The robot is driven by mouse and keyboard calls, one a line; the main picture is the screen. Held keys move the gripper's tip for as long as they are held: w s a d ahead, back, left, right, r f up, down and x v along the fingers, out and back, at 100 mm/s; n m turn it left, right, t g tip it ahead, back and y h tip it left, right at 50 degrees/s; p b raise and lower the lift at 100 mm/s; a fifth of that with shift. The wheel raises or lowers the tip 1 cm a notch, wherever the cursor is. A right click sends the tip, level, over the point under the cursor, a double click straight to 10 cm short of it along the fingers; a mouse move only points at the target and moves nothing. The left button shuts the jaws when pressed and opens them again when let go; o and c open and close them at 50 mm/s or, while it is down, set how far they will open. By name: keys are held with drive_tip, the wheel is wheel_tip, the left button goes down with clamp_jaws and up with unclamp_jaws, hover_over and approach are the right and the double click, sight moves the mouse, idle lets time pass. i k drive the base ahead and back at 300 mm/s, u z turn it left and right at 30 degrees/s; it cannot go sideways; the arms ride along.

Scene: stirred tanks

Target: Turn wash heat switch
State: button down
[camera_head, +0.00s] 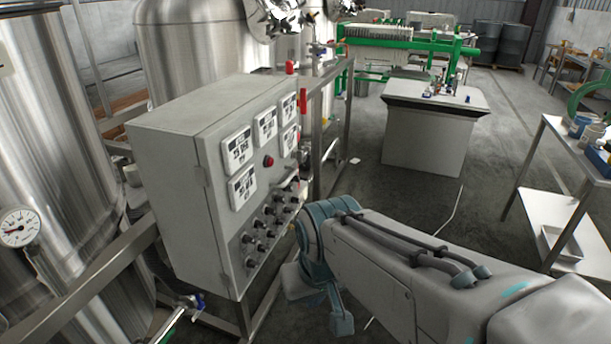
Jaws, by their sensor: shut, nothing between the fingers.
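The grey control box (173,165) stands at centre left with its panel face turned to the right. Several dark knob switches (262,234) sit in rows on the lower part of the face. I cannot read which one is the wash heat switch. My arm reaches in from the lower right, and its teal wrist joint stands just right of the knobs, covering part of the panel's edge. My gripper (303,282) is below the wrist, shut and empty, partly hidden. Its fingertips are not clear, and I cannot tell whether they touch the panel.
Displays (239,148) and a red button (268,161) sit above the knobs. Steel tanks (45,120) and pipe rails stand left and behind. A white-sided bench (424,142) stands at the back, and a side table (550,205) at right. The floor between is mostly clear.

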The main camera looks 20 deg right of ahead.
sight(250, 262)
drive_tip(key=z, duration=1.45)
drive_tip(key=k, duration=0.95)
drive_tip(key=u, duration=1)
drive_tip(key=i, duration=1)
